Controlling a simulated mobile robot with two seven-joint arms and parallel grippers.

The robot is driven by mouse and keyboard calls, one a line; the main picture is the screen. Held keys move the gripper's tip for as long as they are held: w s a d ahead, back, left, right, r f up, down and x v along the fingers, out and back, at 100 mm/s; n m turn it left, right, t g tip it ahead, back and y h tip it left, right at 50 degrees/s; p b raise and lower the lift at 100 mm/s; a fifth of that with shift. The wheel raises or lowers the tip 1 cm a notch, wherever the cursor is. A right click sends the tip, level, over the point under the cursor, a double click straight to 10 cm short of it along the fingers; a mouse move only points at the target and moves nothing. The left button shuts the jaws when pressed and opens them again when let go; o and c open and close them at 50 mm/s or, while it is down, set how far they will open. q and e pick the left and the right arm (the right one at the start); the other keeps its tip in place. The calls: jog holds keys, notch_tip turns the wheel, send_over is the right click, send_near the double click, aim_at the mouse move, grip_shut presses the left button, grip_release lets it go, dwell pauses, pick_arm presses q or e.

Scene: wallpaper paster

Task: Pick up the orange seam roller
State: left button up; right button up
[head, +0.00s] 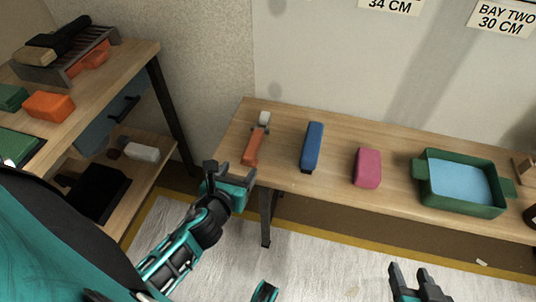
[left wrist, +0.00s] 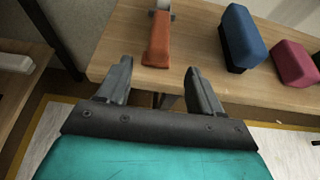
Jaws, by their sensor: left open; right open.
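The orange seam roller (head: 253,147) lies on the left end of the long wooden table, its orange handle toward the front edge and its pale roller head (head: 264,118) toward the wall. In the left wrist view its orange handle (left wrist: 158,42) is ahead of the fingers, roughly between them, not touching. My left gripper (head: 234,175) is open and empty at the table's front edge, just short of the handle; it also shows in the left wrist view (left wrist: 158,85). My right gripper (head: 413,276) is open and empty, low in front of the table, far to the right.
Right of the roller are a blue block (head: 312,146), a pink block (head: 367,167) and a green tray (head: 458,207) with blue contents. A shelf unit (head: 130,63) on the left holds an orange block (head: 48,105) and a rack. The floor in front is clear.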

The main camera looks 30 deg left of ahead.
pick_arm(q)
jog(key=b+x, duration=0.1)
jog(key=x, duration=0.5)
jog(key=shift+w+a+f, duration=0.15)
jog(key=shift+w+a, duration=0.05)
jog(key=shift+w, duration=0.1)
jog(key=shift+r+b+x, duration=0.2)
jog(key=shift+b+x, duration=1)
jog(key=shift+x, duration=1.9)
jog(key=shift+w, duration=0.1)
pick_arm(e)
notch_tip(320, 180, down, 4)
jog(key=shift+r, duration=0.25)
pick_arm(q)
jog(key=shift+r, duration=0.1)
jog(key=c, duration=1.1)
jog(key=shift+o, duration=0.2)
notch_tip(320, 180, up, 15)
jog(key=p, duration=0.8)
notch_tip(320, 180, up, 5)
jog(key=p, duration=0.2)
send_over(250, 152)
jog(key=w, duration=0.3)
jog(key=shift+s+a, duration=0.25)
jog(key=shift+a, duration=0.15)
pick_arm(e)
notch_tip(250, 152, up, 7)
jog(key=d, duration=0.1)
jog(key=shift+s+d, duration=0.2)
jog(key=shift+s, duration=0.15)
